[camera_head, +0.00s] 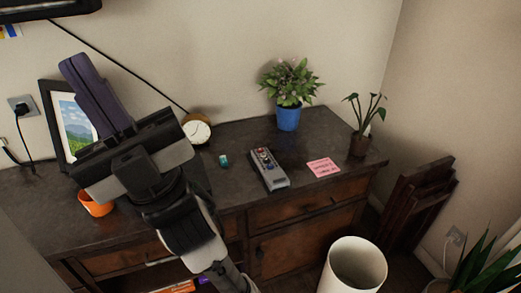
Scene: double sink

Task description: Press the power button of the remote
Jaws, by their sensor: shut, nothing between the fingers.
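The remote (272,176) is a grey handset with dark and reddish buttons near its far end. It lies on the dark cabinet top (232,142), right of the middle. The power button is too small to tell apart. My gripper (76,64) is shut and empty. It is at the upper left, well to the left of the remote and apart from it, and its fingers extend up and left across the picture frame. No part of my arm covers the remote.
A pink note (323,167) lies right of the remote, and a small teal item (223,161) lies to its left. A round clock (197,130), a blue flowerpot (288,118), a small potted plant (359,144), a picture frame (75,128) and an orange bowl (97,207) stand around. A white bin (338,276) stands in front.

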